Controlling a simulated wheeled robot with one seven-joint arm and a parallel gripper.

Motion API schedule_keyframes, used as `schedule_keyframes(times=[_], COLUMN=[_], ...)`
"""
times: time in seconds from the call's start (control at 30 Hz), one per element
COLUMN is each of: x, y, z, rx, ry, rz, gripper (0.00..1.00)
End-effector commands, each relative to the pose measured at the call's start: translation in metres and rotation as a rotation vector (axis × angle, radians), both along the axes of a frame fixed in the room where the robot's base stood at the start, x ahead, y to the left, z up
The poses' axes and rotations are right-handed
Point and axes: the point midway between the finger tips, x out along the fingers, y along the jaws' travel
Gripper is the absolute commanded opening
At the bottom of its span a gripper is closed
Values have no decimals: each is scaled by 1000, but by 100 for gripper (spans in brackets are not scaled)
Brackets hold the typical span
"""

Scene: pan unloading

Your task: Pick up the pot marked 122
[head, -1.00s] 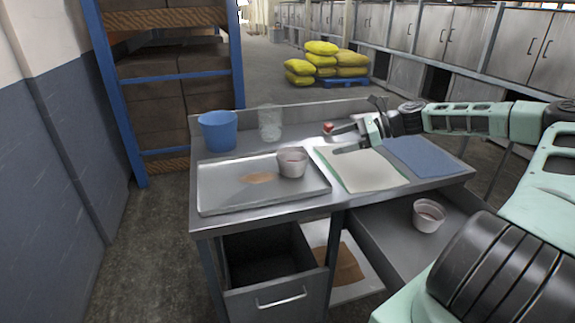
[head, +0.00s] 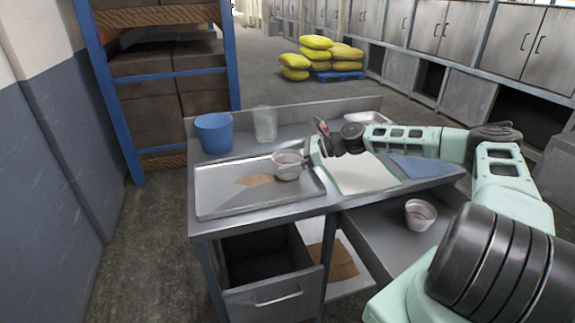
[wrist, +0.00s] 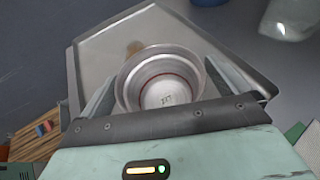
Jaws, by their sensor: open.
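A small whitish metal pot (head: 287,170) stands upright on the right part of the metal tray (head: 215,205) on the table. In the wrist view the pot (wrist: 160,62) sits between the two fingers of my gripper (wrist: 160,80). The gripper is open, with one finger on each side of the pot; I cannot tell whether either touches it. Dark digits show on its inside bottom, too small to read surely. In the head view my gripper (head: 303,160) is at the pot's right side.
A blue bucket (head: 214,133) and a clear container (head: 265,124) stand behind the tray. A pale mat (head: 362,175) and a blue mat (head: 425,166) lie to the right. A small metal tray (head: 365,117) is at the back right. A brown patch (head: 255,180) lies on the tray left of the pot.

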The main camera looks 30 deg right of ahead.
Motion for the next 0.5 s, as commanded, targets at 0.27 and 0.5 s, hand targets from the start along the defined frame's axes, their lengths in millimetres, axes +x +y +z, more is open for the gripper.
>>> schedule_keyframes(times=[0.27, 0.5], x=[5, 4], y=[6, 6], z=[-3, -3], rx=[-1, -1], ry=[-1, -1], rz=[0, 0], gripper=[100, 66])
